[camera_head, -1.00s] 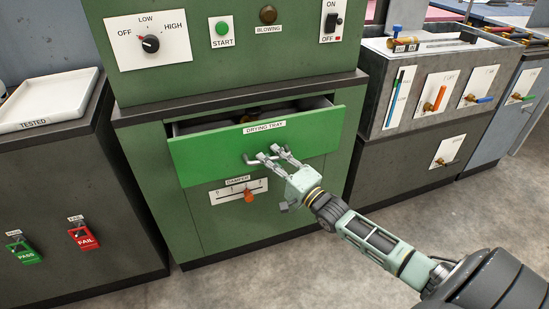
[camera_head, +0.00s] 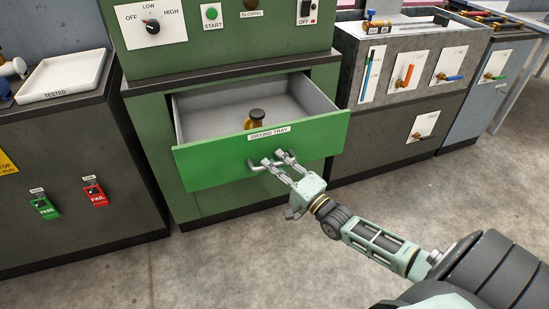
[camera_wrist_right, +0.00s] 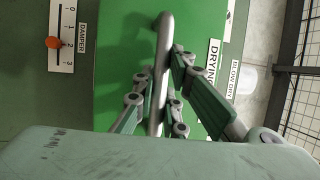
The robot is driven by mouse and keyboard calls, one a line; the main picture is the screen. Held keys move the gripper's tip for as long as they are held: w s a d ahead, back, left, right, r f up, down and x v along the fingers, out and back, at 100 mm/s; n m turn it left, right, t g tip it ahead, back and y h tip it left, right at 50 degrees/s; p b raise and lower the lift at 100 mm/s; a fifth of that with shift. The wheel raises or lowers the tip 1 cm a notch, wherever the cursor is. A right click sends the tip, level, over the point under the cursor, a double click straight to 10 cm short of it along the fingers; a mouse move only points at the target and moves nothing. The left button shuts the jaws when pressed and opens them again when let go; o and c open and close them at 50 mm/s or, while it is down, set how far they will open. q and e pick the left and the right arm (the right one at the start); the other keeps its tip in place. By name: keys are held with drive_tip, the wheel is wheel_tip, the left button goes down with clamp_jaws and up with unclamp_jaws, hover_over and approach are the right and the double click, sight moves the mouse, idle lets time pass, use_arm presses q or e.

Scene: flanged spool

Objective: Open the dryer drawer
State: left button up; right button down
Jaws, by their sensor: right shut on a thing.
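The dryer drawer (camera_head: 225,163) has a green front with a "DRYING TRAY" label and stands well out of the green cabinet. A brass-coloured flanged spool (camera_head: 255,119) stands inside it, its lower part hidden by the drawer front. My right gripper (camera_head: 277,160) is shut on the drawer's grey bar handle (camera_head: 256,167). In the right wrist view the handle (camera_wrist_right: 163,60) runs between the two fingers of the gripper (camera_wrist_right: 160,95). My left gripper is not in view.
A white "TESTED" tray (camera_head: 65,78) lies on the dark cabinet at left, with PASS (camera_head: 44,207) and FAIL (camera_head: 95,192) switches below. A grey tank unit (camera_head: 400,90) stands at right. The floor in front of the drawer is clear.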

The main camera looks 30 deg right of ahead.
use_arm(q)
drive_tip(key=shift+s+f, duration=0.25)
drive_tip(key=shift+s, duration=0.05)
use_arm(e)
drive_tip(key=shift+s+f, duration=0.1)
drive_tip(key=shift+s, duration=0.15)
drive_tip(key=c, duration=1.8)
unclamp_jaws()
drive_tip(key=shift+o, duration=0.2)
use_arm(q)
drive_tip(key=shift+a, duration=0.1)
use_arm(e)
drive_tip(key=v, duration=1.2)
